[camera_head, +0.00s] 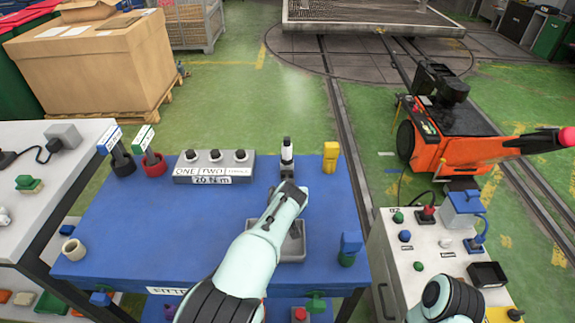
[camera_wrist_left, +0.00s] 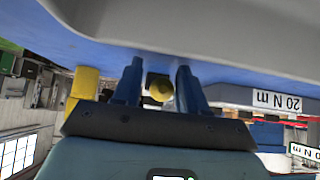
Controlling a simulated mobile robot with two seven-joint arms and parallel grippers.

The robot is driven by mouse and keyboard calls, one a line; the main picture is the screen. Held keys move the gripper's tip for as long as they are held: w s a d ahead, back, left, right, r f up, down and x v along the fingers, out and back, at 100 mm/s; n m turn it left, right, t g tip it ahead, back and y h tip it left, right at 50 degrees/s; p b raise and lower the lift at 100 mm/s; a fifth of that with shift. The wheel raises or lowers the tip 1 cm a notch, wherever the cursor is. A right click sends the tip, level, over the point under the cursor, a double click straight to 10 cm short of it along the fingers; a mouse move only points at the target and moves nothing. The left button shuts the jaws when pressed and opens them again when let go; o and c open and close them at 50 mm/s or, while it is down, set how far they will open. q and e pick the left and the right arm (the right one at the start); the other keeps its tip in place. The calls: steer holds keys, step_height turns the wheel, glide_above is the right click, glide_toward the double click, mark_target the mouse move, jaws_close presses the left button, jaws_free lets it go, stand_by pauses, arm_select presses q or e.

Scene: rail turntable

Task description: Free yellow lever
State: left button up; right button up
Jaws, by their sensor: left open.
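My left gripper (camera_head: 288,187) reaches over the blue table (camera_head: 130,220), just in front of a small black-and-white upright part (camera_head: 287,152). In the left wrist view its two dark blue fingers (camera_wrist_left: 158,82) stand apart. A small round yellow end (camera_wrist_left: 160,90) shows in the gap between them; I cannot tell whether it touches a finger. A yellow upright block (camera_head: 331,157) stands right of the gripper in the head view; a yellow piece also shows left of the fingers in the wrist view (camera_wrist_left: 84,86). Which yellow part is the lever is unclear. My right gripper is out of frame.
A grey box with several black knobs (camera_head: 213,165) stands left of the gripper. A grey tray (camera_head: 292,245) lies partly behind my left arm. A blue-and-green part (camera_head: 349,248) stands at the table's right. A control console (camera_head: 400,265) stands farther right, near an orange machine (camera_head: 455,140).

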arm_select(q)
steer(key=shift+s+a+r, duration=0.1)
steer(key=shift+s+a, duration=0.35)
steer(key=shift+s, duration=0.2)
steer(key=shift+v, duration=2.6)
steer(key=shift+w+d+r, duration=0.1)
steer(key=shift+d+r, duration=0.05)
steer(key=shift+d, duration=0.1)
